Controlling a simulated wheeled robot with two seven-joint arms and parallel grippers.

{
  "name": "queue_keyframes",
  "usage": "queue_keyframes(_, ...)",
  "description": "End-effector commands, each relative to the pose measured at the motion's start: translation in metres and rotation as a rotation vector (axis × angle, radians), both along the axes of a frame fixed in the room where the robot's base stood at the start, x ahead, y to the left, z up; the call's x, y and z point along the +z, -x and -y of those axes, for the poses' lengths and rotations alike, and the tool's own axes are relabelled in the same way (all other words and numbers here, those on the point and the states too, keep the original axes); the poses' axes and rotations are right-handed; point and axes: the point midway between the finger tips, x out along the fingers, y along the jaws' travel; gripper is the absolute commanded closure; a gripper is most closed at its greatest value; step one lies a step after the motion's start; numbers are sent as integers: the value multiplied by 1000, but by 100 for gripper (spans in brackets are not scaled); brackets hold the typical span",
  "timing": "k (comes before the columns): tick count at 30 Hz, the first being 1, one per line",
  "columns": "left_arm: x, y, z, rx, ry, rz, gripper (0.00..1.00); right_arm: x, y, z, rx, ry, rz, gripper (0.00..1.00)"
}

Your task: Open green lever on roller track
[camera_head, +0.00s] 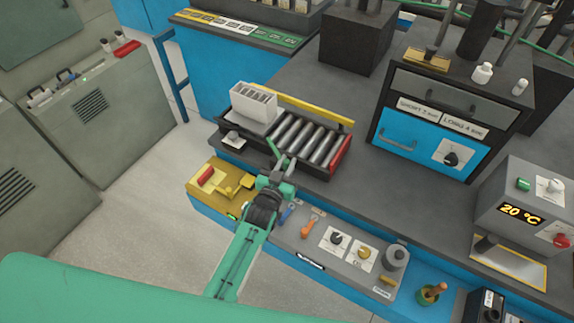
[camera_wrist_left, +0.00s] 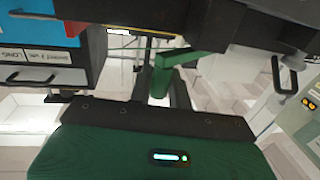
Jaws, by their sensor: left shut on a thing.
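The roller track (camera_head: 333,139) lies on the grey bench with metal rollers, a yellow rail along its far side and a red piece at its right end. The green lever (camera_head: 272,147) rises at the track's near side. My left gripper (camera_head: 281,166) is at the track's near edge, shut on the lever. In the left wrist view the lever (camera_wrist_left: 163,78) is a green bar running between the fingers (camera_wrist_left: 165,97). The fingers partly hide where they meet it. My right gripper is not in view.
A white slotted box (camera_head: 254,106) stands on the track's left end. A yellow fixture (camera_head: 212,185) is left of my wrist; knobs (camera_head: 338,239) and an orange-handled tool (camera_head: 312,226) are to the right. A blue drawer unit (camera_head: 402,137) stands behind right. The bench between is clear.

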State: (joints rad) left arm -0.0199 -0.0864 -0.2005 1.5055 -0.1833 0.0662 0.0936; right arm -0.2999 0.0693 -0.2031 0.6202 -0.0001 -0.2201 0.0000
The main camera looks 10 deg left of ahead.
Motion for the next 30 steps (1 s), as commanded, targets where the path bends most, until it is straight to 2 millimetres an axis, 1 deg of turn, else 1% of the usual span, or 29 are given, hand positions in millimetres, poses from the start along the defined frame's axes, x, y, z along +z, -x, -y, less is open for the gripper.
queue_keyframes(9, 3, -1, -2, 3, 0, 5, 100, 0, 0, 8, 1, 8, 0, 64)
queue_keyframes(10, 3, -1, -2, 3, 1, 5, 79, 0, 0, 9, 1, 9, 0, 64)
queue_keyframes(12, 2, -1, -2, 3, 1, 5, 65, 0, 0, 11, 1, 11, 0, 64)
queue_keyframes(13, 2, -1, -2, 3, 1, 5, 61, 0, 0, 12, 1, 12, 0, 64)
queue_keyframes(23, 0, 2, -2, 2, 0, 2, 61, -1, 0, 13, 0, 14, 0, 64)
queue_keyframes(26, -1, 9, -3, 2, 1, 1, 61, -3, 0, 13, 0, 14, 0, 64)
queue_keyframes(30, -2, 29, -7, 2, 1, 2, 61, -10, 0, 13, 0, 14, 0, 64)
